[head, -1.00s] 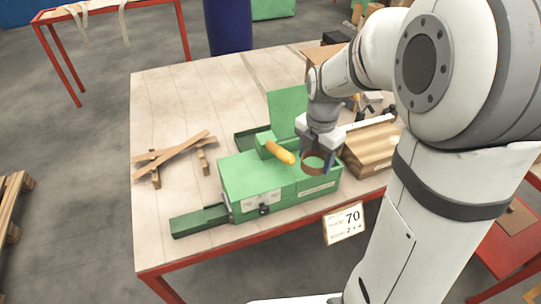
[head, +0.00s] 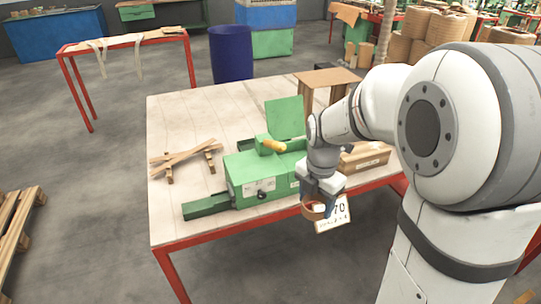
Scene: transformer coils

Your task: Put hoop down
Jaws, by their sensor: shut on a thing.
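My gripper (head: 321,201) is shut on a brown hoop (head: 313,213). The hoop hangs at the fingertips, in front of the table's red front edge in the picture. It partly covers the white sign marked 70 (head: 334,215). The far side of the hoop and the exact grip are hidden by the fingers. The green machine (head: 248,178) with a yellow handle stands on the table to the left of my gripper.
A wooden block (head: 365,157) and a brown stand (head: 327,78) are to the right and back. A blue barrel (head: 231,55) stands behind.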

